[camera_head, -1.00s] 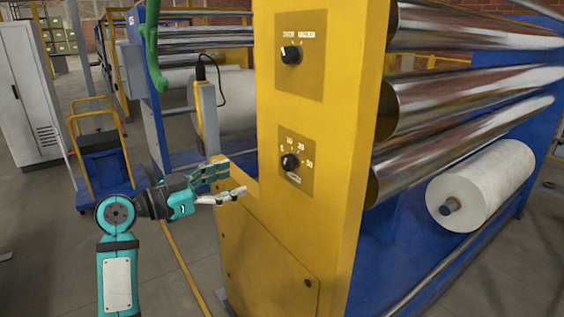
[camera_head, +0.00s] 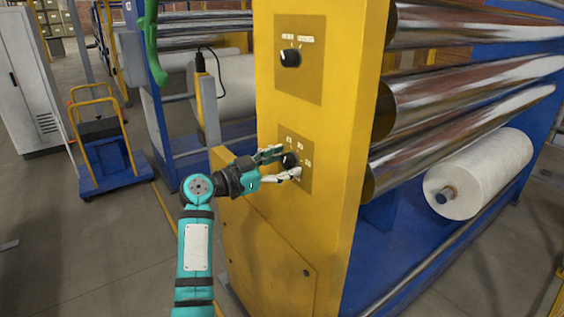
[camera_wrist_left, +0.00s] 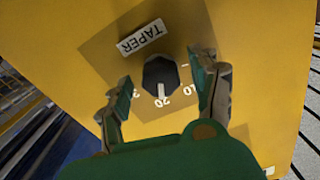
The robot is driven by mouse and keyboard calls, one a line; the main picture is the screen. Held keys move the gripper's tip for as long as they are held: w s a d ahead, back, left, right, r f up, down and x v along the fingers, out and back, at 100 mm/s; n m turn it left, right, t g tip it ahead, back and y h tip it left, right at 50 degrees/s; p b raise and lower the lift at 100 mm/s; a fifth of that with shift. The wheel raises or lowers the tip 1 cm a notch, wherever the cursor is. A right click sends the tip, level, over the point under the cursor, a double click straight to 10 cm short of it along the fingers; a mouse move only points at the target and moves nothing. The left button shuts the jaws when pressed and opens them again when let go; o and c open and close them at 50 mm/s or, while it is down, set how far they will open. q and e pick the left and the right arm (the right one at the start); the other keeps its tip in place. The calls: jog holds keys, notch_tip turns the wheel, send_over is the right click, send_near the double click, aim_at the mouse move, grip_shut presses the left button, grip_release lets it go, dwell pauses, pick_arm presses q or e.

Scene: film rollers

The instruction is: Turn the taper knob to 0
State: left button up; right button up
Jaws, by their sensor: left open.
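The taper knob (camera_wrist_left: 160,75) is a round black dial on a tan plate (camera_wrist_left: 185,25) on the yellow machine end panel (camera_head: 265,265). In the left wrist view its white pointer line points at about the 20 mark, and the TAPER label (camera_wrist_left: 140,38) shows beside it. The knob also shows in the head view (camera_head: 289,159), partly behind the fingers. My left gripper (camera_head: 282,164) is open, with one finger on each side of the knob. A gap shows between the knob and each finger in the wrist view. My right gripper is not in view.
Another black knob (camera_head: 290,58) sits higher on the same panel. Shiny metal rollers (camera_head: 450,80) and a white film roll (camera_head: 485,175) are to the right. A blue cart (camera_head: 115,175) and a grey cabinet (camera_head: 25,80) stand at the left. The floor between is clear.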

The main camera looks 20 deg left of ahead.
pick_arm(q)
jog(key=c, duration=1.2)
